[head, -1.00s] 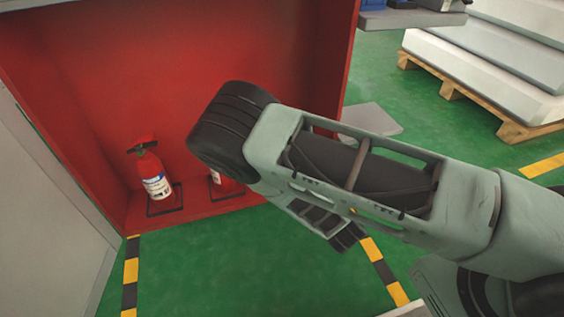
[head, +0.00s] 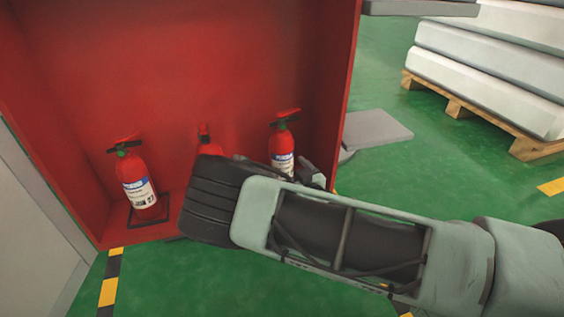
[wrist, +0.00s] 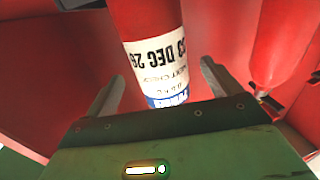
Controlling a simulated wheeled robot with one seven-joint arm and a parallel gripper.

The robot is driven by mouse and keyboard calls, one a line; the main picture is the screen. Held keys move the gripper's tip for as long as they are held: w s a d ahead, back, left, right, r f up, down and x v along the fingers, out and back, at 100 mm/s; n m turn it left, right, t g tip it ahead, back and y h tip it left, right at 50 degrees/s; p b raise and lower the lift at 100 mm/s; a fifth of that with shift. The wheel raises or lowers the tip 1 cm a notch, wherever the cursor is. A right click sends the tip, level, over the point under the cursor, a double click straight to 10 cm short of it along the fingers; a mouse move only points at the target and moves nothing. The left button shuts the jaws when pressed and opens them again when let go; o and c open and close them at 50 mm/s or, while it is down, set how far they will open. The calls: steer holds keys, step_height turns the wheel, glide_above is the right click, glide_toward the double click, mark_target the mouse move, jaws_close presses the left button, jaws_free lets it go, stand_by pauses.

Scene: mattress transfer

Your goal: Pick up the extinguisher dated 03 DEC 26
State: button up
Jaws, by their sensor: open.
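In the wrist view a red extinguisher (wrist: 152,18) stands ahead of my gripper (wrist: 162,74). Its white label appears upside down and reads "3 DEC 26", with the leading digit at the curved edge hard to read. My gripper is open, with one finger to each side of the label and no clear contact. In the head view the right extinguisher (head: 282,146) appears to be this one, its lower part hidden by my arm. The left extinguisher (head: 137,183) is in full view. The middle one (head: 207,142) is mostly hidden behind my arm.
The extinguishers stand in a red cabinet (head: 120,60) with side walls. Another red extinguisher (wrist: 285,40) is close beside my gripper, at the right of the wrist view. A pallet (head: 465,108) with mattresses stands at the right. Green floor in front is open.

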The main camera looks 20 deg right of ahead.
mark_target(281, 161)
steer(key=shift+w+a, duration=0.1)
steer(key=shift+w, duration=0.45)
steer(key=w+b, duration=0.1)
steer(key=b, duration=0.1)
steer(key=w+b, duration=0.2)
steer(key=shift+w+a+f, duration=0.2)
steer(key=shift+w+a, duration=0.1)
steer(key=shift+a, duration=0.1)
steer(key=shift+w+a+r, duration=0.1)
steer(key=shift+w+r, duration=0.15)
steer(key=shift+w, duration=0.4)
steer(key=shift+c, duration=0.3)
steer(key=c, duration=1.5)
steer(key=shift+r, duration=0.15)
steer(key=shift+c, duration=1.2)
